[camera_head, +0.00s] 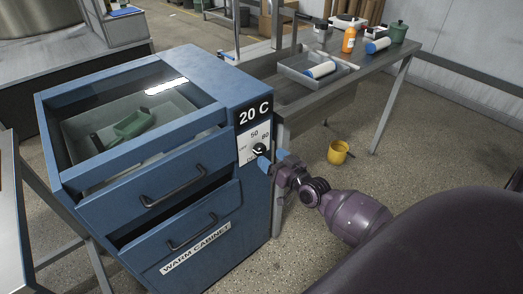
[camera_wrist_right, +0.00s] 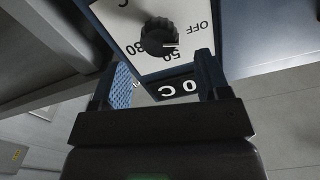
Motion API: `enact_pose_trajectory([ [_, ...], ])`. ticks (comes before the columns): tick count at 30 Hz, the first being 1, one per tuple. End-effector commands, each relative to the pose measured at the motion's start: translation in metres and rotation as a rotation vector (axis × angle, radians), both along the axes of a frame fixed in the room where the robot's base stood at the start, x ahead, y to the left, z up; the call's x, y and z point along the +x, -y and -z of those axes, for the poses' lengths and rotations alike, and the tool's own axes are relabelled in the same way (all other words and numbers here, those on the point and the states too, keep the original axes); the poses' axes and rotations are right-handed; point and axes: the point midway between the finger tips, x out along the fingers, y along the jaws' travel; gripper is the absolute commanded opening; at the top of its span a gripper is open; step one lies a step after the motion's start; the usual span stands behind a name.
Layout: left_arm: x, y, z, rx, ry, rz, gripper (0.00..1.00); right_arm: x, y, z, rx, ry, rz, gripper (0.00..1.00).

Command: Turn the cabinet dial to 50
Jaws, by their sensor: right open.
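The blue warm cabinet (camera_head: 170,180) stands at left centre in the head view. Its display (camera_head: 254,114) reads 20 C. The black dial (camera_head: 259,150) sits on a white panel below it, with marks including 50 and 80. In the right wrist view the ribbed dial (camera_wrist_right: 158,34) is close, beside OFF, 50 and 80 labels; its white line lies near the 50 and OFF side. My right gripper (camera_head: 268,163) is at the dial's lower side. In the wrist view its blue fingers (camera_wrist_right: 162,78) are apart and empty, the dial beyond their tips. My left gripper is out of view.
A grey table (camera_head: 300,98) with a tray and bottles stands behind right. A yellow mug (camera_head: 339,153) is on the floor.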

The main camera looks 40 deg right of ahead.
Motion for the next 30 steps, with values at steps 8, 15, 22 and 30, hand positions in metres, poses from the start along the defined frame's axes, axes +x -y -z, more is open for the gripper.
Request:
enact_pose_trajectory([
  [8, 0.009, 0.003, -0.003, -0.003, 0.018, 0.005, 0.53, 0.038, -0.003, 0.002, 0.001, -0.002, 0.000, 0.69],
  [15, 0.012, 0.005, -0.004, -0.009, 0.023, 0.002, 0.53, 0.050, -0.004, 0.001, 0.001, -0.001, 0.000, 0.69],
  [22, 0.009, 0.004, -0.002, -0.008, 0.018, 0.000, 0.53, 0.051, -0.004, 0.000, 0.001, -0.001, 0.000, 0.69],
  [30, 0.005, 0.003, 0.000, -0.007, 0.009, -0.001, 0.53, 0.051, -0.004, 0.000, 0.001, -0.001, 0.000, 0.33],
])
